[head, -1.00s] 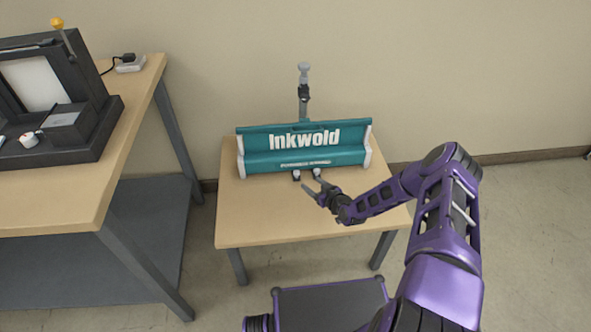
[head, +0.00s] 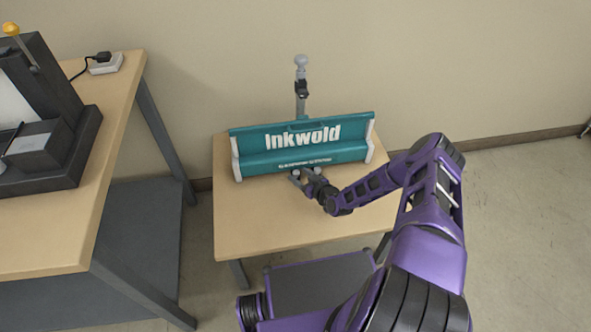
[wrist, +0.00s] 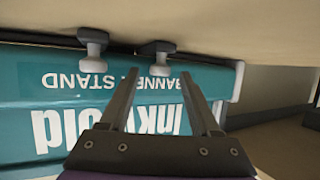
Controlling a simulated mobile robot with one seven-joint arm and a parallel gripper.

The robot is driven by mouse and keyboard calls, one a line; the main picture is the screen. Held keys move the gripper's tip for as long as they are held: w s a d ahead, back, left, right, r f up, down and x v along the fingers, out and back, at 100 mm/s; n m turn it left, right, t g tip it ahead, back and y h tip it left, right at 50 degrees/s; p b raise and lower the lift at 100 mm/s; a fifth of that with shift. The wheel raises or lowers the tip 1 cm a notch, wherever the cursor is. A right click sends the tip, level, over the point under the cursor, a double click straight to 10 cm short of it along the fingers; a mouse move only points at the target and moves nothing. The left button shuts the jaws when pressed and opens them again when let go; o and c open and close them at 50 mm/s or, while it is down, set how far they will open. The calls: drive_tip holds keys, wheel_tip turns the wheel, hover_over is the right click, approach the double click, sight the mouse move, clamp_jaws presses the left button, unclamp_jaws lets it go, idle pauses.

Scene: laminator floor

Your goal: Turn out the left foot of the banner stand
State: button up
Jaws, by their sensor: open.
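The teal banner stand (head: 300,146), with white end caps, sits on the small wooden table. Two small grey foot knobs show close together near the middle of its front in the wrist view, which is upside down. The left foot (wrist: 158,58) lies between and just beyond my open fingertips, apart from both as far as I can tell. The right foot (wrist: 92,47) is outside my fingers, to the left in that view. My gripper (wrist: 160,74) is open and empty; in the head view my gripper (head: 303,177) partly covers the feet.
A grey post (head: 301,88) rises behind the stand. The small table (head: 245,220) has clear room in front and at the left. A bigger bench (head: 75,215) with a dark machine (head: 50,130) and a white socket block (head: 105,64) stands at the left.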

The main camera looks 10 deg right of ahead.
drive_tip(key=shift+w+a+f, duration=0.15)
drive_tip(key=shift+w, duration=0.2)
drive_tip(key=shift+c, duration=0.3)
clamp_jaws()
idle(1.1)
